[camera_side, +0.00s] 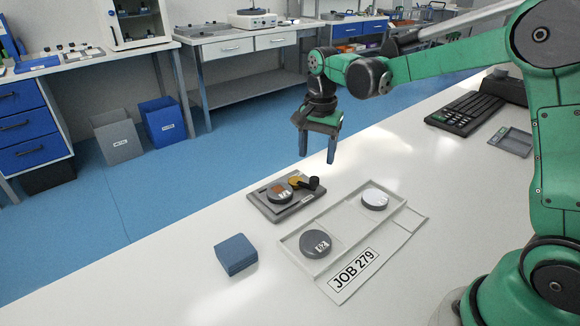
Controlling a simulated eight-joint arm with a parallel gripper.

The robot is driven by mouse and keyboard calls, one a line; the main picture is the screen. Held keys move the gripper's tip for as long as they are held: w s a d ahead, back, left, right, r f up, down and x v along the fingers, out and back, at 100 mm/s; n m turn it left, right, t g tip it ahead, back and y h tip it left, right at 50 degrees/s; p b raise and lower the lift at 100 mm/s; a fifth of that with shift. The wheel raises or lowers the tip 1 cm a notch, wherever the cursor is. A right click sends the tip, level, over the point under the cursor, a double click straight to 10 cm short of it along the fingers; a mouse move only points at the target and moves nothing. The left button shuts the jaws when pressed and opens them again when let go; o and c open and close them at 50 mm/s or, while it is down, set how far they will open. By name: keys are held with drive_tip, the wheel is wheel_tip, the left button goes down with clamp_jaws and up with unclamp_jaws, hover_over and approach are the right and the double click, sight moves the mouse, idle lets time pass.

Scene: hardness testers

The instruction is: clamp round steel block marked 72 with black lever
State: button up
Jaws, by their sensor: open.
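My gripper (317,157) is open and empty, pointing down above and behind the dark grey fixture plate (301,202). A round steel block (279,198) sits on the left part of that plate; its orange-brown top mark is too small to read. A black lever (311,184) with a yellow-orange part (296,181) is on the plate just right of this block. I cannot tell whether the lever part touches the block. A second round grey block (315,246), with a two-digit mark that looks like 62, lies in the light tray (345,229). No block is clearly readable as 72.
A white-topped round disc (375,197) lies in the tray's far right part; the tray's label reads JOB 279. A blue block (236,254) stands left of the tray. The front-left bench is clear.

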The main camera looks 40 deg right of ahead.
sight(314, 178)
drive_tip(key=shift+w+d+f, duration=0.15)
drive_tip(key=shift+w+f, duration=0.05)
drive_tip(key=shift+f, duration=2.9)
clamp_jaws()
